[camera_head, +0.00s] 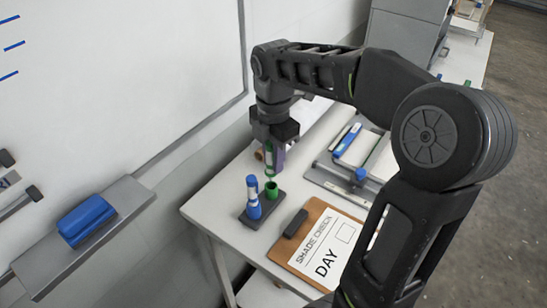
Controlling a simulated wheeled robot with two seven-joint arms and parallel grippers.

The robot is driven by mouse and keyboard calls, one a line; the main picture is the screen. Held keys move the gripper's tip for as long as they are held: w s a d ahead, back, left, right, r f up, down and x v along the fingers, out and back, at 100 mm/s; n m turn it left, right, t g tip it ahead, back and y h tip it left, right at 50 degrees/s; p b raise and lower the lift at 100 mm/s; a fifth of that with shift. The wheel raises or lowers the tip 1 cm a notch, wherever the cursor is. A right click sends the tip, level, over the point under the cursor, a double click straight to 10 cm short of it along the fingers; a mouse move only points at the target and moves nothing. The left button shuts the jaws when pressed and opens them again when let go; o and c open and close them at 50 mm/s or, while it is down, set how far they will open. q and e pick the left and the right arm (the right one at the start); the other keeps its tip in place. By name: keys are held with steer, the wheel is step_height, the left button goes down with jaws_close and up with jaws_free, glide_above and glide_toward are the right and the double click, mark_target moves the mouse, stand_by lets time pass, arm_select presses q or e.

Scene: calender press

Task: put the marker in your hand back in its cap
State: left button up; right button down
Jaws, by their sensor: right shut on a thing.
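My right gripper (274,146) is shut on the green marker (268,158), which it holds roughly upright, tip down. The marker's lower end is just above the green cap (271,190); whether they touch is too small to tell. The cap stands open end up in a dark holder block (262,211) near the left edge of the white table (228,190). A blue and white marker (253,196) stands upright in the same block, left of the green cap. The fingers partly hide the green marker. My left gripper is not in view.
A tray with a blue item (347,141) is behind. A whiteboard (120,80) and ledge with a blue block (87,219) are left.

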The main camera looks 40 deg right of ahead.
steer(key=shift+f+b, duration=1.55)
steer(key=shift+f, duration=0.65)
stand_by(0.5)
steer(key=c, duration=1.2)
jaws_free()
step_height(320, 180, up, 5)
steer(key=shift+r, duration=0.1)
steer(key=shift+r+p, duration=0.5)
steer(key=shift+r, duration=0.8)
